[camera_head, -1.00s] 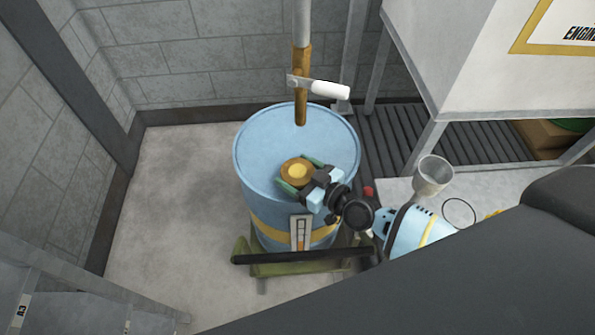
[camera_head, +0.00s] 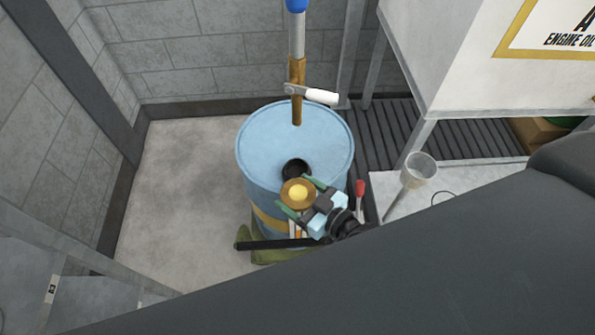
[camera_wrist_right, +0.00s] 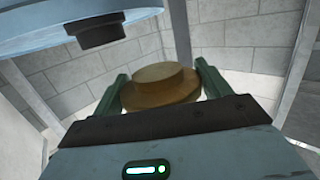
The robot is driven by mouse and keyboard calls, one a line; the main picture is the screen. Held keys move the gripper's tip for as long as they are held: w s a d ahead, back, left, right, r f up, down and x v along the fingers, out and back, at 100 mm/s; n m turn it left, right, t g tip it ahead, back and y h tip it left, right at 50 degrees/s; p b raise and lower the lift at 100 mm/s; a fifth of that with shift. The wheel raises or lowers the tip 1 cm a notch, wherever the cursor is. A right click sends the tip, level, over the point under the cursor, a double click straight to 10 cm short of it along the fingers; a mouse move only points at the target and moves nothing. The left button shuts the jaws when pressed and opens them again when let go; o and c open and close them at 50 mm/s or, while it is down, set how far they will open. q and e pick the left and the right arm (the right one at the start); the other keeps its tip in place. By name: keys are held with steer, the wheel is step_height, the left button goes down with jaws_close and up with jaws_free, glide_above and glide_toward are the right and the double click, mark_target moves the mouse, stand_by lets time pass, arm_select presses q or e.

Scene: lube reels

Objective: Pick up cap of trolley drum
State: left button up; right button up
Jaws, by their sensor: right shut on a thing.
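The blue trolley drum (camera_head: 270,140) stands upright, with a black round opening (camera_head: 295,169) showing near the front of its lid. The brass cap (camera_head: 298,192) with its yellow centre is off the opening and in front of it in the head view. My right gripper (camera_head: 298,195) is shut on the cap, with green fingers on either side of it. The right wrist view shows the cap (camera_wrist_right: 160,88) between the fingers, apart from the drum (camera_wrist_right: 40,25) and its dark neck (camera_wrist_right: 98,32). My left gripper is not in view.
A pump tube (camera_head: 297,75) with a white-handled lever (camera_head: 321,96) rises from the back of the drum lid. A metal funnel cup (camera_head: 420,168) and a white cabinet (camera_head: 450,60) stand to the right. Open floor (camera_head: 185,185) lies left of the drum.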

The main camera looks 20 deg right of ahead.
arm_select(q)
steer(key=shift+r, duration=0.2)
arm_select(e)
steer(key=shift+s+a+r, duration=0.1)
steer(key=shift+s+a, duration=0.15)
steer(key=shift+s, duration=0.6)
steer(key=shift+s+a+r, duration=0.1)
steer(key=shift+s+a, duration=0.15)
steer(key=shift+s, duration=0.6)
steer(key=shift+s+a+r, duration=0.1)
steer(key=shift+s+a, duration=0.15)
steer(key=shift+s, duration=0.6)
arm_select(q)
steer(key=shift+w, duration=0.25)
